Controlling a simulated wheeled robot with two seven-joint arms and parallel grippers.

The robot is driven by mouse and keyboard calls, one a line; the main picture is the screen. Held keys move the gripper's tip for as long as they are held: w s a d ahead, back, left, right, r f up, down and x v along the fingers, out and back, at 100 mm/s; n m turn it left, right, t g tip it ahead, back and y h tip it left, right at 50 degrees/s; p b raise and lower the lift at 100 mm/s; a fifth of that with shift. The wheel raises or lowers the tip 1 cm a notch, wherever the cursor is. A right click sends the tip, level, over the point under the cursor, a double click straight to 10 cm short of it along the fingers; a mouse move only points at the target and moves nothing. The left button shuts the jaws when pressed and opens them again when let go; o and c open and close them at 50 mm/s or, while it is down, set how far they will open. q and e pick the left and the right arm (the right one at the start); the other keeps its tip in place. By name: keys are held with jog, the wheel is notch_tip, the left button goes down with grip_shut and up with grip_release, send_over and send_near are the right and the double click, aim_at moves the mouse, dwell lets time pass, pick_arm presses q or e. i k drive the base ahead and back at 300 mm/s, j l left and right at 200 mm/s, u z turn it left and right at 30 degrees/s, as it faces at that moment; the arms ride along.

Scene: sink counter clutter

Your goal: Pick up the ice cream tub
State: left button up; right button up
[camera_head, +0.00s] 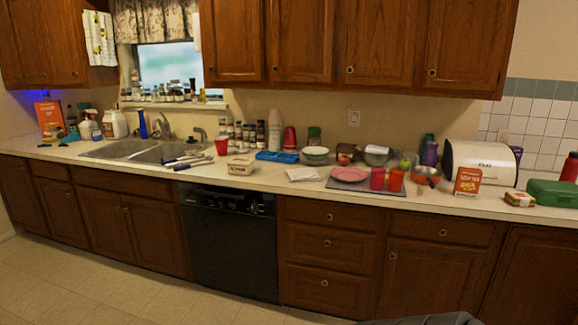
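A small pale tub with dark lettering (241,167), likely the ice cream tub, sits on the counter near its front edge, right of the sink and above the dishwasher. The print is too small to read. It looks upright, and nothing touches it that I can see. Neither of my grippers is in view. Only a dark grey rounded shape, probably part of my own body, shows at the bottom edge.
A red cup (221,147) stands behind the tub to the left, and dark-handled utensils (187,161) lie left of it. A blue tray (277,156) is behind right. A white packet (303,174) lies to the right. The floor (120,285) before the cabinets is clear.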

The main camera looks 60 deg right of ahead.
aim_at(237, 165)
jog(key=z, duration=1.6)
jog(key=i+l, duration=0.4)
jog(key=i, duration=0.15)
